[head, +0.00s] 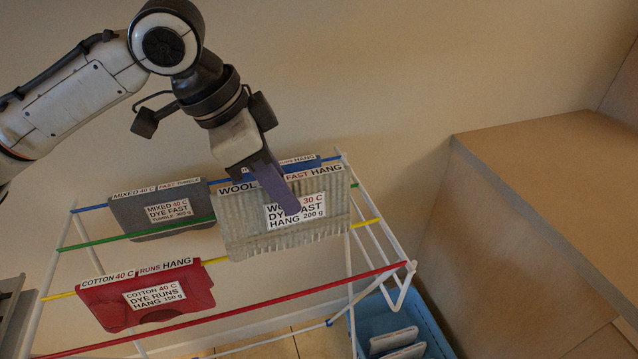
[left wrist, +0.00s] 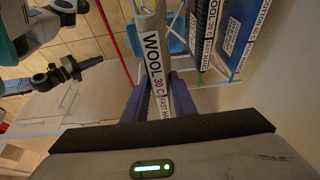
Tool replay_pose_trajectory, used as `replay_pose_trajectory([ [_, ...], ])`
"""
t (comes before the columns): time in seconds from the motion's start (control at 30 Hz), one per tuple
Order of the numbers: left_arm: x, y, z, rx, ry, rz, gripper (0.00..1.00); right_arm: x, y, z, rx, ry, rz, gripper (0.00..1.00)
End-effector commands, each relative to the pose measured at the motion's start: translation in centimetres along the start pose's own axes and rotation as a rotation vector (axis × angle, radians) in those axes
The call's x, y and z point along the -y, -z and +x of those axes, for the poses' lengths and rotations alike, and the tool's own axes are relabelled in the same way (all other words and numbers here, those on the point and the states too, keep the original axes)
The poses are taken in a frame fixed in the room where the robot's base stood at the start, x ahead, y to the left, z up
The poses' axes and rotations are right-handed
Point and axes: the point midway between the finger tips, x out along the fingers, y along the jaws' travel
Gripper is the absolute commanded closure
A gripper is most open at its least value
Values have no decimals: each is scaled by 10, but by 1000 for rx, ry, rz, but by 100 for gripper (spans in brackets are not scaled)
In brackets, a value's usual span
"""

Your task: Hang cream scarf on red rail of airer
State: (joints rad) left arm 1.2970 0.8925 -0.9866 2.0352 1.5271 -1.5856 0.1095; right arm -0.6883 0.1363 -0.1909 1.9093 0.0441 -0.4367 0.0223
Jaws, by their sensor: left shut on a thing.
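The cream scarf (head: 240,228), a pale ribbed cloth labelled wool 30 C, is upright in the head view, above the middle of the airer (head: 362,262). My left gripper (head: 280,190) is shut on its top edge from above. The left wrist view shows the scarf (left wrist: 153,50) between the fingers (left wrist: 158,98). The red rail (head: 250,307) is the front rail, bare, nearer than the scarf; it also shows left of the scarf in the left wrist view (left wrist: 113,40). The scarf hides parts of the rails behind it. My right gripper (left wrist: 85,67) seems to show small in the left wrist view, its jaws unclear.
A red cloth (head: 190,284) hangs on the yellow rail (head: 58,296). A grey cloth (head: 130,211) and a mostly hidden blue one (head: 318,163) hang at the back. A blue crate (head: 433,325) holding cloths stands at lower right. A wooden unit (head: 540,170) stands right.

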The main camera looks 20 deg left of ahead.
Motion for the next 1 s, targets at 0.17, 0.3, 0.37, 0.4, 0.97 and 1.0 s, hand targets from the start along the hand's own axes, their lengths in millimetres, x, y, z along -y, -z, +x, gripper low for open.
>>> replay_pose_trajectory([
  [0.17,-6,0,0,-1,1,1,100,0,-1,1,0,0,0,100],
  [0.3,-17,1,0,-1,0,4,100,0,-2,2,-1,0,0,100],
  [0.37,-22,2,1,-1,0,6,100,0,-2,3,-1,0,0,100],
  [0.4,-25,2,1,-2,0,7,100,0,-2,3,-1,0,0,100],
  [0.97,-70,1,2,-2,0,7,100,-2,-19,22,-4,0,0,100],
  [1.0,-73,1,2,-2,0,8,100,-2,-20,23,-4,0,0,100],
])
